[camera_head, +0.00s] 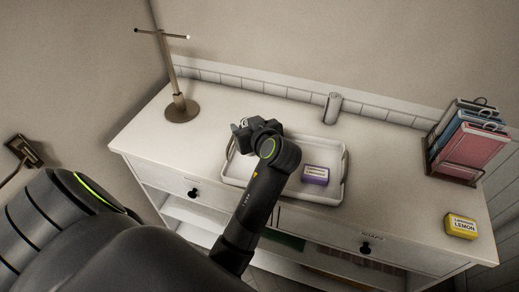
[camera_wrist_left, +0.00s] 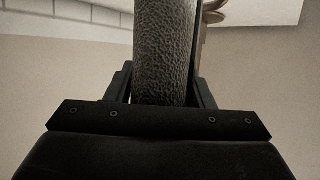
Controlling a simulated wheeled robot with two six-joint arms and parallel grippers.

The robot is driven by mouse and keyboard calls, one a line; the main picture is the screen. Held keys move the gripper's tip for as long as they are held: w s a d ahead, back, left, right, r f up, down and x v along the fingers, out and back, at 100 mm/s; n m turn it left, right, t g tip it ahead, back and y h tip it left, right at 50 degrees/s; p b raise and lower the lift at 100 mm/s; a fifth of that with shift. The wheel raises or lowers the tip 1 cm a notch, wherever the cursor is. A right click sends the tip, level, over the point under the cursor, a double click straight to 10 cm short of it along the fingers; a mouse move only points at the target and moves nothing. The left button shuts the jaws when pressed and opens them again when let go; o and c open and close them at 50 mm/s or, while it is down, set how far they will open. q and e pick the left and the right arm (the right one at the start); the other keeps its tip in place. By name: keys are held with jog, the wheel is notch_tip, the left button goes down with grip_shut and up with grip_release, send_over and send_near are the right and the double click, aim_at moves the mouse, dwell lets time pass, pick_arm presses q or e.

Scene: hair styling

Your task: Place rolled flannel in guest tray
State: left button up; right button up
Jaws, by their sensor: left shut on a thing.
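My left gripper (camera_head: 246,130) reaches in over the left part of the white guest tray (camera_head: 341,181). In the left wrist view the gripper (camera_wrist_left: 165,95) is shut on a textured grey roll, the rolled flannel (camera_wrist_left: 163,45), which stands up between its fingers. In the head view the gripper mostly hides the roll; I cannot tell whether it touches the tray floor. A purple-and-white box (camera_head: 316,174) lies in the tray's right part. My right gripper is not in view.
A brown T-shaped stand (camera_head: 181,108) is at the back left of the white dresser (camera_head: 150,135). A grey cylinder (camera_head: 333,108) stands behind the tray. A rack of folders (camera_head: 468,143) and a yellow lemon box (camera_head: 461,226) are at right. The dresser top between tray and rack is clear.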

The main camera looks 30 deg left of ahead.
pick_arm(q)
notch_tip(320, 180, down, 2)
jog(key=shift+f, duration=0.15)
notch_tip(320, 180, down, 4)
jog(key=shift+f+p, duration=0.1)
jog(key=shift+p, duration=0.2)
jog(key=shift+f, duration=0.1)
jog(key=o, duration=0.7)
